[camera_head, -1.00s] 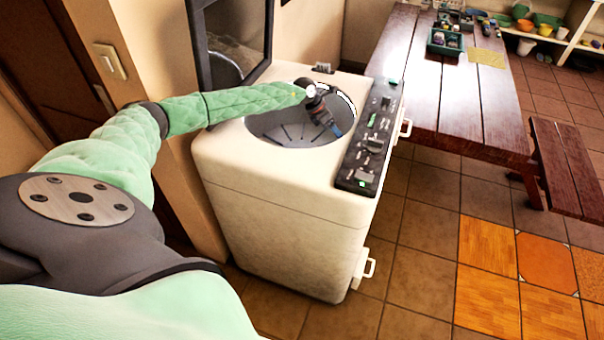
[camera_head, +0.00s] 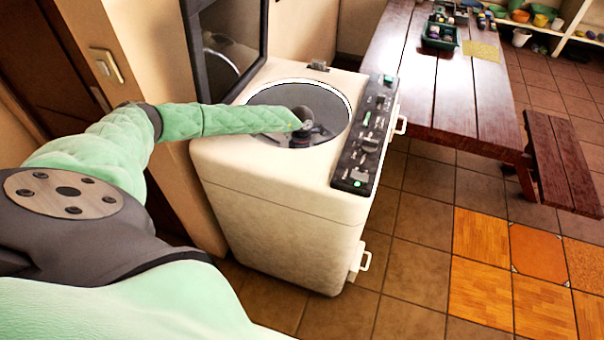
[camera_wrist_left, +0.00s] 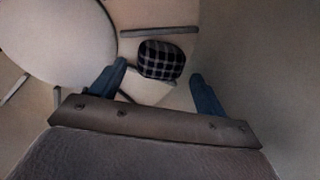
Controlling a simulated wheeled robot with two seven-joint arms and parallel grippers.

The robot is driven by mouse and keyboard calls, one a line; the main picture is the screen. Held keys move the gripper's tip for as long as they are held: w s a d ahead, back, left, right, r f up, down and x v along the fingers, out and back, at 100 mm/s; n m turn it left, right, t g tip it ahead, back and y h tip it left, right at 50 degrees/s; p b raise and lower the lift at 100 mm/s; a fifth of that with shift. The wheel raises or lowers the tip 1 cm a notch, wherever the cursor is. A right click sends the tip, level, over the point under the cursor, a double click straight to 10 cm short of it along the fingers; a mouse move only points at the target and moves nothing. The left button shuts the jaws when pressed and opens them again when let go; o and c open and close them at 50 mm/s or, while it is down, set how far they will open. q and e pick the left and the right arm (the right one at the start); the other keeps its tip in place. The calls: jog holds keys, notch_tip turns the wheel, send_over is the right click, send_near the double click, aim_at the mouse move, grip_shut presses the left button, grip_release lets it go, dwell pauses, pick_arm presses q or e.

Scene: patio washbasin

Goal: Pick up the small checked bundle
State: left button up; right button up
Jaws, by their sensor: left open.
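The small checked bundle (camera_wrist_left: 161,59) shows in the left wrist view, dark with pale check lines. It rests on the inner surface of the washer drum (camera_wrist_left: 228,60), close to a raised rib. My left gripper (camera_wrist_left: 158,88) is open, with one blue finger on each side and the bundle just ahead of the gap between them. Nothing is held. In the head view my left arm reaches into the round opening of the top-loading washer (camera_head: 270,190); the gripper's fingers and the bundle are hidden inside there. My right gripper is not in view.
The washer's raised lid (camera_head: 224,45) stands behind the opening. A control panel (camera_head: 366,140) runs along its right side. A wooden table (camera_head: 440,75) with a green tray (camera_head: 439,37) and a bench (camera_head: 562,160) stand to the right. The tiled floor in front is clear.

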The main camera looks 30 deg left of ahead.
pick_arm(q)
jog(key=shift+s+f+p, duration=0.1)
jog(key=shift+f+p, duration=0.1)
jog(key=shift+p, duration=0.25)
jog(key=f+p, duration=0.2)
jog(key=shift+s+d+f, duration=0.1)
jog(key=shift+d+f, duration=0.1)
jog(key=shift+f, duration=0.8)
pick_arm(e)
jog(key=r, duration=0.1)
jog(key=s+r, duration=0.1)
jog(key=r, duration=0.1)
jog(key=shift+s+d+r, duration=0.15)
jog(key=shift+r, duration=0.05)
pick_arm(q)
jog(key=shift+c, duration=0.4)
jog(key=c, duration=0.8)
jog(key=shift+r, duration=0.15)
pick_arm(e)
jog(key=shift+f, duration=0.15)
